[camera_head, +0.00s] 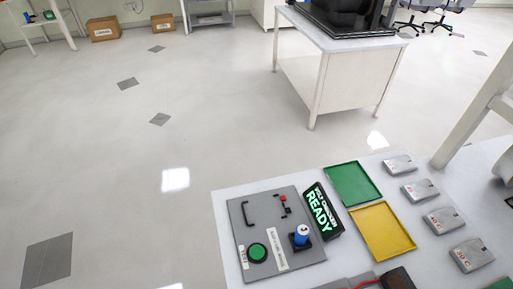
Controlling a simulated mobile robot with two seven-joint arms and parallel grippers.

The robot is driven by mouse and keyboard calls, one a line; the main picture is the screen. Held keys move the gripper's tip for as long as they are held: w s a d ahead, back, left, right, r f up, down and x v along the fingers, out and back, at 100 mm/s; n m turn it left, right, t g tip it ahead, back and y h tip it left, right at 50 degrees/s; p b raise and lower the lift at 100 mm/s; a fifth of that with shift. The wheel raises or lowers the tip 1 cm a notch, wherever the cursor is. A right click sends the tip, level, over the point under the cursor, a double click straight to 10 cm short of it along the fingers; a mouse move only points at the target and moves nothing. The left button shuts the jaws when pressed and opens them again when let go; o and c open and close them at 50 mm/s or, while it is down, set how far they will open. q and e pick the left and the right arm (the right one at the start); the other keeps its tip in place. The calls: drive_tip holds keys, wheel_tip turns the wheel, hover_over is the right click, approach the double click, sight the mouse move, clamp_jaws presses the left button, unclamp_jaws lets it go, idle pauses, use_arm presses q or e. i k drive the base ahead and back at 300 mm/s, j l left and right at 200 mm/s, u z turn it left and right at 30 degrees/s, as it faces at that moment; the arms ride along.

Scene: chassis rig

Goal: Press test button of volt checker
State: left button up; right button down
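The volt checker is a grey panel (292,218) on the white table at the lower right. Its round green button (257,252) is at the panel's lower left, beside a white label (243,259) whose text is hard to read. A black display (322,211) on the panel's right side shows "READY" in green. A blue cylinder with a white top (301,235) stands upright in a dark holder left of the display. A black handle-like bracket and a small red part (283,198) are at the panel's top. Neither gripper is in view.
A green tray (353,184) and a yellow tray (382,231) lie right of the display. Several grey devices (443,219) line the table's right. A dark block (398,279) and red wire are at the bottom edge. Open floor lies left; another white table (322,75) stands behind.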

sight(258, 252)
drive_tip(key=j+z, duration=0.25)
drive_tip(key=j, duration=1.2)
